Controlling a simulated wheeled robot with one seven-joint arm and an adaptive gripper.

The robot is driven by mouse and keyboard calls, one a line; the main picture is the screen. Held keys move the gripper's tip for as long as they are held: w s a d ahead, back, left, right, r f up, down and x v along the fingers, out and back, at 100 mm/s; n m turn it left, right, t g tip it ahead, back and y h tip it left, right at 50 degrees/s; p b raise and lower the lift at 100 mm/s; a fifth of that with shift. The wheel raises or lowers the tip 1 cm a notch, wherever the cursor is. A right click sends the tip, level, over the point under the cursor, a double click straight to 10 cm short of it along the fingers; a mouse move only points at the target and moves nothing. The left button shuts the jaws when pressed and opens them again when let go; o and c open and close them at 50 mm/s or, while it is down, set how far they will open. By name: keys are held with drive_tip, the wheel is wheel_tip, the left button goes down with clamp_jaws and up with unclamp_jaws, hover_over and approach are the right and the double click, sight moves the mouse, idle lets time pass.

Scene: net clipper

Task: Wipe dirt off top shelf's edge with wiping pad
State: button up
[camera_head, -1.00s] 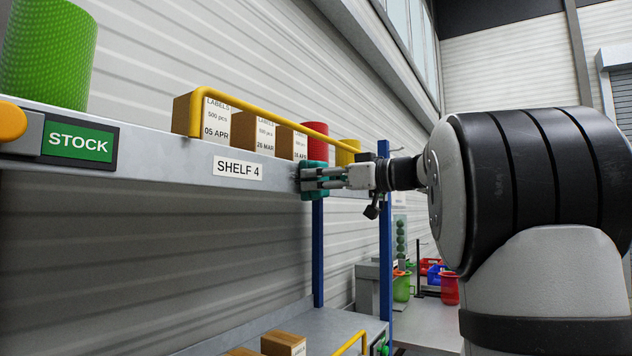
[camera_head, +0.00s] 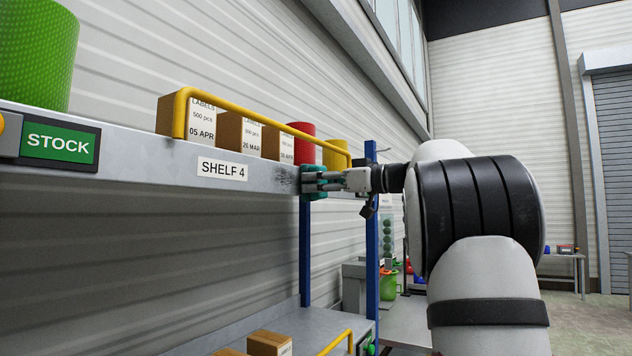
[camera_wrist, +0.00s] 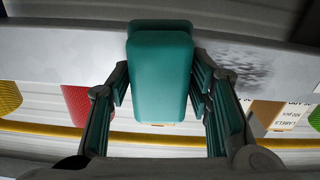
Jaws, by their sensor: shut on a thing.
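The teal wiping pad (camera_head: 308,185) is held in my gripper (camera_head: 318,181) at the top shelf's front edge (camera_head: 130,160), right of the SHELF 4 label. In the wrist view the pad (camera_wrist: 160,75) sits between the two fingers, which are shut on it. The pad lies over the grey edge; I cannot tell whether it touches. A dark speckled dirt patch (camera_head: 285,179) shows on the edge just left of the pad. It also shows in the wrist view (camera_wrist: 240,72), right of the pad. Any dirt behind the pad is hidden.
A yellow rail (camera_head: 255,118) runs above the edge. Label boxes (camera_head: 237,134), a red cylinder (camera_head: 302,145) and a yellow cylinder (camera_head: 335,153) stand behind it. A blue shelf post (camera_head: 371,240) rises close to my gripper. A lower shelf (camera_head: 225,333) holds boxes.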

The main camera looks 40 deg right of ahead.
sight(272, 178)
drive_tip(key=shift+w+d, duration=0.3)
drive_tip(key=shift+d, duration=0.2)
drive_tip(key=shift+f, duration=0.1)
drive_tip(key=shift+b, duration=0.35)
drive_tip(key=shift+s+a+b, duration=0.25)
drive_tip(key=shift+a+b, duration=0.3)
drive_tip(key=shift+a, duration=0.05)
drive_tip(key=shift+s+a+b, duration=0.25)
drive_tip(key=shift+a+b, duration=0.3)
drive_tip(key=shift+s+a+b, duration=0.3)
drive_tip(key=shift+a+b, duration=0.1)
drive_tip(key=shift+a, duration=0.1)
drive_tip(key=a+b, duration=0.2)
drive_tip(key=shift+s+a+b, duration=0.3)
drive_tip(key=shift+a, duration=0.1)
drive_tip(key=shift+s+a+b, duration=0.3)
drive_tip(key=shift+a+b, duration=0.2)
drive_tip(key=shift+a, duration=0.15)
drive_tip(key=shift+s+a+b, duration=0.25)
drive_tip(key=shift+a+b, duration=0.2)
drive_tip(key=shift+a, duration=0.2)
drive_tip(key=shift+s+a+b, duration=0.3)
drive_tip(key=shift+a+b, duration=0.2)
drive_tip(key=shift+a, duration=0.15)
drive_tip(key=shift+s+a+b, duration=0.25)
drive_tip(key=shift+a+b, duration=0.3)
drive_tip(key=shift+a, duration=0.3)
drive_tip(key=shift+s+a+b, duration=0.2)
drive_tip(key=shift+a+b, duration=0.3)
drive_tip(key=shift+a, duration=0.3)
